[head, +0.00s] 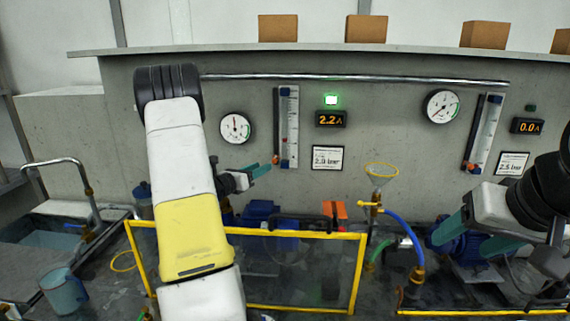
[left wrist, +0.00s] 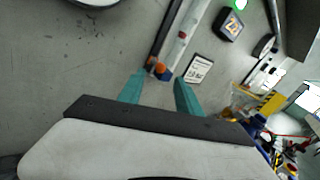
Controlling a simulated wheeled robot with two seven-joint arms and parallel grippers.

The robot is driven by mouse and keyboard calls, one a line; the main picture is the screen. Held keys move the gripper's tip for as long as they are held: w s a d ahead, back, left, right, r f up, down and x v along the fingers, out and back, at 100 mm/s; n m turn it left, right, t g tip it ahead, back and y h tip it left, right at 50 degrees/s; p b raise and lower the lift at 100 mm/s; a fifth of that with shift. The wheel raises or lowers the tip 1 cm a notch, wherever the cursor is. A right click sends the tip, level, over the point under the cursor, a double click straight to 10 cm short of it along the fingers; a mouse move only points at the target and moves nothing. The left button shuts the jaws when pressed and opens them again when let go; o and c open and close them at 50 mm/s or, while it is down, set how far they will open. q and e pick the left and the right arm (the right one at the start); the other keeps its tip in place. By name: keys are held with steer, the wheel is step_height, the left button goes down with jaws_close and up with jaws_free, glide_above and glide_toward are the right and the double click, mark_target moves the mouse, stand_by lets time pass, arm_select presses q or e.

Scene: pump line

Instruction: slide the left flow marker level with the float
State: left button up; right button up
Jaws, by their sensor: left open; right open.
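The left flow gauge (head: 290,115) is an upright pale tube on the grey wall, with a dark rail along its left side. An orange marker (head: 276,160) sits at the low end of that rail. In the left wrist view the orange marker (left wrist: 161,69) shows just beyond my fingertips, beside a blue end piece. A small red spot, perhaps the float (left wrist: 182,35), shows higher up the tube. My left gripper (head: 268,169) is open close to the marker; contact cannot be told. My right gripper (head: 466,243) is open and empty at the right.
A pressure dial (head: 235,128) hangs left of the gauge, a 2.2 A display (head: 331,119) and label (head: 327,157) right of it. A second gauge (head: 484,133) is further right. A yellow-framed guard (head: 300,235), a funnel (head: 381,170) and pumps stand below.

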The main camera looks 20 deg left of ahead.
mark_target(275, 159)
arm_select(q)
steer(key=shift+x, duration=2.8)
jaws_close()
